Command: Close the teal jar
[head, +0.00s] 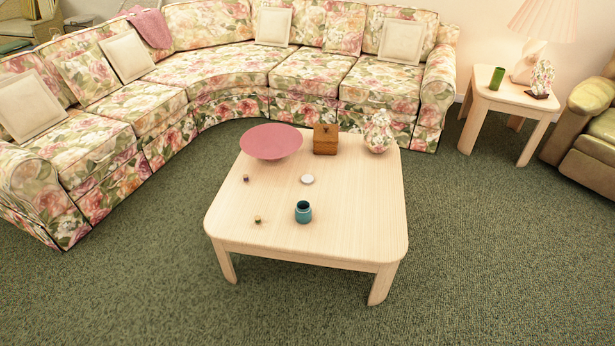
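The teal jar (303,213) stands upright and open on the light wooden coffee table (350,222), near its front middle. Its dark inside shows at the top. A small round whitish disc (307,179), which looks like a lid, lies flat on the table a little behind the jar and apart from it. Neither of my grippers shows in the head view.
On the table are a pink bowl (271,141), a brown wooden box (326,139), a floral vase (378,133) and two tiny objects (246,178) (257,219) at left. A floral sofa (230,75) wraps behind. Carpet (160,285) in front is clear.

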